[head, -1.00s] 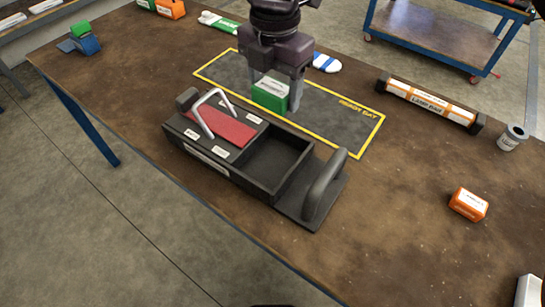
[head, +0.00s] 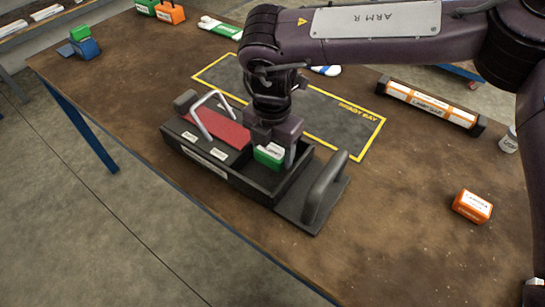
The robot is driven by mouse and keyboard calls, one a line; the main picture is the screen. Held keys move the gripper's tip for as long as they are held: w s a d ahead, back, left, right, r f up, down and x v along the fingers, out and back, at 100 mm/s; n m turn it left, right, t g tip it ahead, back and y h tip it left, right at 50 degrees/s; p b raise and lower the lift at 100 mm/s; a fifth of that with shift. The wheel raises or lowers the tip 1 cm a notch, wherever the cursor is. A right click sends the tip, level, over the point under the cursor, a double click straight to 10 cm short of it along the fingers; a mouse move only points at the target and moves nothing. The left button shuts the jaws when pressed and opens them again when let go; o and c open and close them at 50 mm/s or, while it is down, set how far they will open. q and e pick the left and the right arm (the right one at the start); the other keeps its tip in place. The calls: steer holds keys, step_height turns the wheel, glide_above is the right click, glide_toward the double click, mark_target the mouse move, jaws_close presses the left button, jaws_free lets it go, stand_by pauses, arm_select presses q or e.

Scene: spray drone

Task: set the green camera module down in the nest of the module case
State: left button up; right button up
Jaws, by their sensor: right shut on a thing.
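The green camera module (head: 268,156) is in my right gripper (head: 274,158), which is shut on it. My right gripper points down at the module case (head: 225,172), a dark box with a red pad and wire handle on its left part. The module is at the open compartment (head: 262,186) of the case, the nest, toward its back left side. I cannot tell whether it touches the compartment floor. The gripper hides part of the module and the compartment's back. My left gripper is not in view.
A thick dark handle (head: 325,188) rises at the case's right end. The yellow-outlined mat (head: 335,120) lies behind the case. An orange box (head: 472,206) and a long orange-and-white bar (head: 430,103) lie to the right.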

mark_target(272, 160)
steer(key=shift+f, duration=1.6)
steer(key=shift+f, duration=0.1)
steer(key=shift+f, duration=0.1)
steer(key=o, duration=0.8)
step_height(272, 160, up, 12)
steer(key=shift+r, duration=0.2)
